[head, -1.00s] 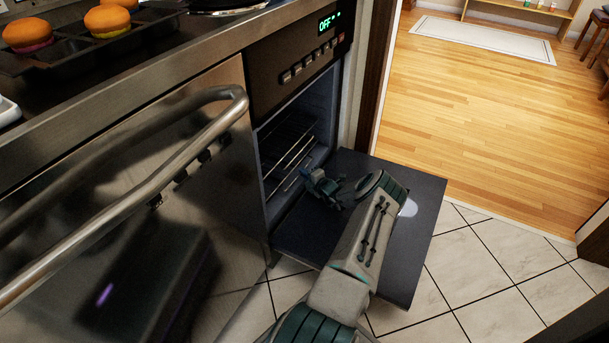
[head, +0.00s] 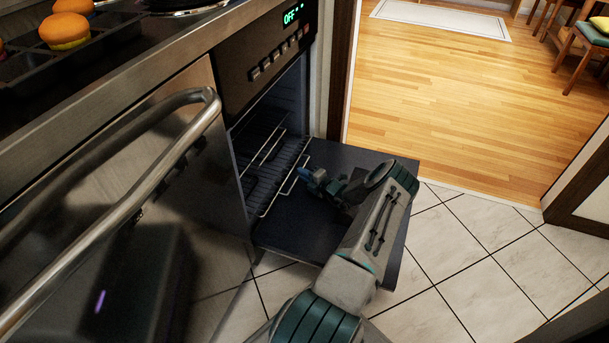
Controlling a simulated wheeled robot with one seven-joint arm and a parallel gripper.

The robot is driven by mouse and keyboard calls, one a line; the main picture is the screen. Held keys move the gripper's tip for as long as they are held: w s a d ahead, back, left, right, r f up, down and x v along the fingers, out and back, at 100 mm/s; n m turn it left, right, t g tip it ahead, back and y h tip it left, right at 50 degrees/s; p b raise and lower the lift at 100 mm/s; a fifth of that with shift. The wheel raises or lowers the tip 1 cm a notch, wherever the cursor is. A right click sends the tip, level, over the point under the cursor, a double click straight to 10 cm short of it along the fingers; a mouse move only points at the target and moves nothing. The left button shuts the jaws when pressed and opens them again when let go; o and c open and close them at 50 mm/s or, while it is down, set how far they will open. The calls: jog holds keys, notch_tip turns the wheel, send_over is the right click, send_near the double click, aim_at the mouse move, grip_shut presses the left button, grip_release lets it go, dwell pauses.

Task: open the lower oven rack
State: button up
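The lower oven rack (head: 277,180) is a wire shelf in the small open oven. It is slid partly out, its front bar standing over the lowered door. The upper rack (head: 266,146) sits above it, further inside. My gripper (head: 307,178) is at the front bar of the lower rack, over the door, and looks to be touching it. Its fingers are small and dark, so I cannot see whether they are closed around the bar. The oven door (head: 330,160) is folded down flat, partly hidden under my arm.
A large shut oven door with a thick metal handle (head: 150,185) stands to the left. A tray with muffins (head: 64,31) is on the stove top. Tiled floor (head: 460,245) is clear to the right, with a wall corner (head: 580,190) at the far right.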

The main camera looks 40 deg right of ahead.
jog(key=shift+o, duration=0.5)
jog(key=shift+s, duration=0.1)
jog(key=shift+s+r, duration=0.15)
jog(key=shift+s, duration=0.1)
jog(key=s+p, duration=0.1)
jog(key=s, duration=0.3)
jog(key=s+r+p, duration=0.1)
jog(key=s+p, duration=0.1)
jog(key=s, duration=0.2)
jog(key=s+r+p, duration=0.1)
jog(key=s, duration=0.3)
jog(key=shift+s+d+r, duration=0.1)
jog(key=shift+d, duration=0.2)
jog(key=shift+s+p, duration=0.3)
jog(key=shift+s, duration=0.1)
